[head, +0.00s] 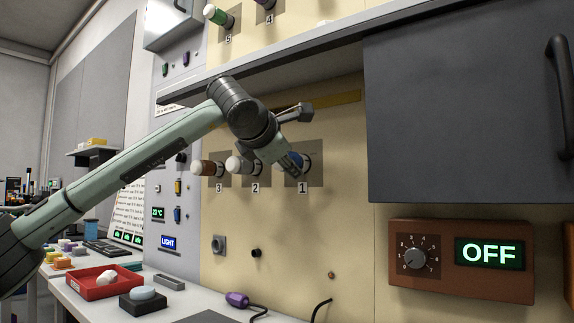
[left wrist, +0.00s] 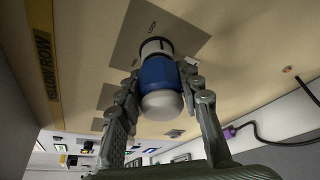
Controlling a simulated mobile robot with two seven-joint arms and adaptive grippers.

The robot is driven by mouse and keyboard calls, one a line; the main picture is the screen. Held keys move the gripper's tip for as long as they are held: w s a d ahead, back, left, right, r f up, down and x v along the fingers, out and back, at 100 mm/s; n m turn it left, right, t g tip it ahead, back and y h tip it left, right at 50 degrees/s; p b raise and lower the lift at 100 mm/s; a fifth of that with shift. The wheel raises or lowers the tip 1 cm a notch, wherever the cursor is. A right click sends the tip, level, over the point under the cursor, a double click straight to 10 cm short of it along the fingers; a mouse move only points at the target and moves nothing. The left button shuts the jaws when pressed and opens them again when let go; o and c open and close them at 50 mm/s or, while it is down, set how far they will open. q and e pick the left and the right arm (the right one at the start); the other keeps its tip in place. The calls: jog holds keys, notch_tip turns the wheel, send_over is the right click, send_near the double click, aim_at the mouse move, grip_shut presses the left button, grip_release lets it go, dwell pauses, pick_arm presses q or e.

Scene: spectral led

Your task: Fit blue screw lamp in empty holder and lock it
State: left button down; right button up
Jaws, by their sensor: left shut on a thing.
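The blue screw lamp (left wrist: 158,72), with a blue body and a white rounded end, sits at the holder marked 1 (left wrist: 158,45) on the cream panel. In the head view the lamp (head: 294,158) is partly hidden by my gripper. My left gripper (head: 290,165) is shut on the lamp's sides; in the left wrist view its fingers (left wrist: 163,95) stand on both sides of it. The lamp points straight out from the panel. I cannot tell whether it is locked. My right gripper is not in view.
Lamps at holders 2 (head: 238,164) and 3 (head: 205,168) stand close to the left. A shelf (head: 320,44) and a dark cabinet (head: 460,120) overhang above and right. A dial box (head: 461,258) reads OFF. A red tray (head: 88,284) lies on the bench below.

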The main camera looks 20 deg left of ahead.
pick_arm(q)
jog(key=shift+a+r, duration=0.1)
jog(key=shift+r, duration=0.1)
jog(key=c, duration=1.4)
grip_release()
jog(key=shift+w, duration=0.1)
jog(key=o, duration=0.4)
jog(key=shift+f, duration=0.2)
jog(key=shift+o, duration=0.2)
jog(key=shift+b+v, duration=0.6)
jog(key=shift+v, duration=0.8)
jog(key=v, duration=1.2)
